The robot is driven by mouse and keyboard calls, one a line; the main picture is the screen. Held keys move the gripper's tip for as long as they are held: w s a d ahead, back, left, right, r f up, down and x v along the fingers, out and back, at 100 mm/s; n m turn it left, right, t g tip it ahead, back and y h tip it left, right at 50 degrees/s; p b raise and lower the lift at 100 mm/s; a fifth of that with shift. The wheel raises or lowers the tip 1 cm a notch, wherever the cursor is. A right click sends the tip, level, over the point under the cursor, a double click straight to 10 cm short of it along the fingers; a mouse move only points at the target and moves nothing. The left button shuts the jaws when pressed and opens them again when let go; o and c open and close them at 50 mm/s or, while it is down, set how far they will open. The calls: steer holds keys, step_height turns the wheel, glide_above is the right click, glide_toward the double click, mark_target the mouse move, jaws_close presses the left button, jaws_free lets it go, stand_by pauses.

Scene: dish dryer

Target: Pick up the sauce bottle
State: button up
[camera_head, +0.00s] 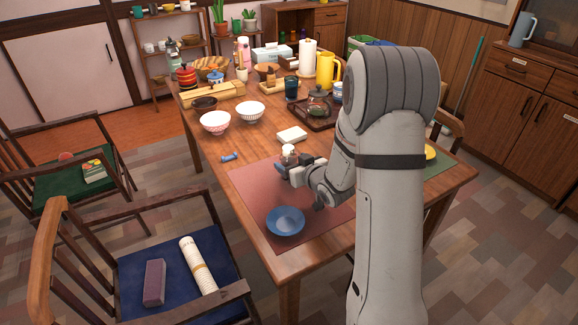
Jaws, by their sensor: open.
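My gripper (282,167) is low over the far part of the reddish placemat (258,195), and my arm reaches in from the right. It is open. A small bottle-like thing with a white top (288,150) shows just behind the fingers; it may be the sauce bottle. Its lower part is hidden by my gripper, and I cannot tell whether the fingers touch it or stand around it.
A blue bowl (285,221) sits on the placemat's near part. A small blue item (229,157) lies to the left and a white block (292,135) behind. Bowls (215,122), a teapot (318,104) and a yellow pitcher (326,70) stand farther back. Chairs flank the table.

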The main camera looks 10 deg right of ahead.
steer(key=x, duration=0.5)
steer(key=shift+w+f, duration=0.3)
steer(key=shift+w, duration=0.05)
steer(key=shift+c, duration=0.5)
steer(key=c, duration=1)
steer(key=shift+c, duration=0.5)
steer(key=shift+r, duration=0.15)
